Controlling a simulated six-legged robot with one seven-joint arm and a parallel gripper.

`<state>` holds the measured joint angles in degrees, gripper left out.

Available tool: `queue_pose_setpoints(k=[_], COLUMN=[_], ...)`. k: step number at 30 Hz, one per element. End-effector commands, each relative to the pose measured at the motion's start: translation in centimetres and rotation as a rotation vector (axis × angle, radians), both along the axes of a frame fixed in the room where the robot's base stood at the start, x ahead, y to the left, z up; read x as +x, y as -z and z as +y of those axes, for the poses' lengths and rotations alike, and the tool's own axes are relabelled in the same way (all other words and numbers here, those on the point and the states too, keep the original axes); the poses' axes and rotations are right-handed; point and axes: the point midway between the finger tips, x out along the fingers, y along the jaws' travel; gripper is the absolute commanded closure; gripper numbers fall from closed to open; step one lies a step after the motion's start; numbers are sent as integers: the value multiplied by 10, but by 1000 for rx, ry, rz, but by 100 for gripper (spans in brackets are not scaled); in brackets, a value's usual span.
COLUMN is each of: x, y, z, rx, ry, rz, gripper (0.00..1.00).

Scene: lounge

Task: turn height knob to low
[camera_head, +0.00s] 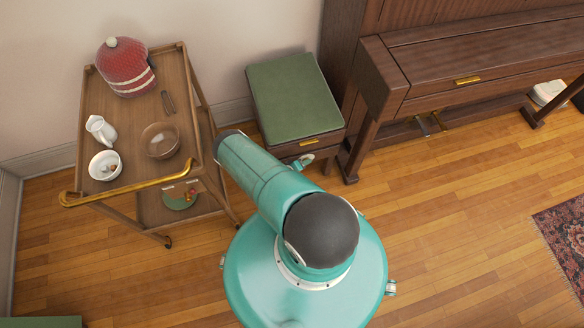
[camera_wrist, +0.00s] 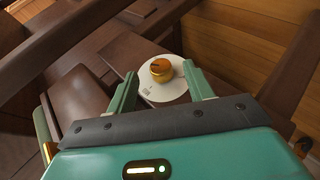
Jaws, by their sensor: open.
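The height knob (camera_wrist: 160,71) is a round brass knob on a white disc (camera_wrist: 172,90), fixed to a brown wooden surface, in the wrist view. It has a dark mark on its face; small marks on the disc are too small to read. My gripper (camera_wrist: 158,77) is open, with one green finger on each side of the knob. I cannot tell whether either finger touches it. In the head view a stool (camera_head: 292,97) with a green cushion stands beyond my arm. The knob and my gripper's fingers are not clear there.
A wooden piano (camera_head: 470,80) stands right of the stool. A wooden trolley (camera_head: 150,190) with a gold handle stands left, carrying a red covered pot (camera_head: 125,70), a white jug (camera_head: 101,130) and bowls. The wooden floor at the right is mostly clear, with a patterned rug (camera_head: 566,235).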

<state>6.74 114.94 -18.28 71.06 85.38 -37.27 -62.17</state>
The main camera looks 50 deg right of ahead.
Motion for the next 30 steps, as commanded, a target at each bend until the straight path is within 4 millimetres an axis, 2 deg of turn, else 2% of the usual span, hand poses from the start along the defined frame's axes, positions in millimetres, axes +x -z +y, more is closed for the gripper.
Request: queue_pose_setpoints(k=[9,15,20,30], x=[4,4,3,3], y=[-43,-62,-67,-67], z=[58,84,91,91], rx=[0,1,0,2], ry=[-2,-2,-1,1], rz=[-1,1,1,-2], gripper=[48,48,48,48])
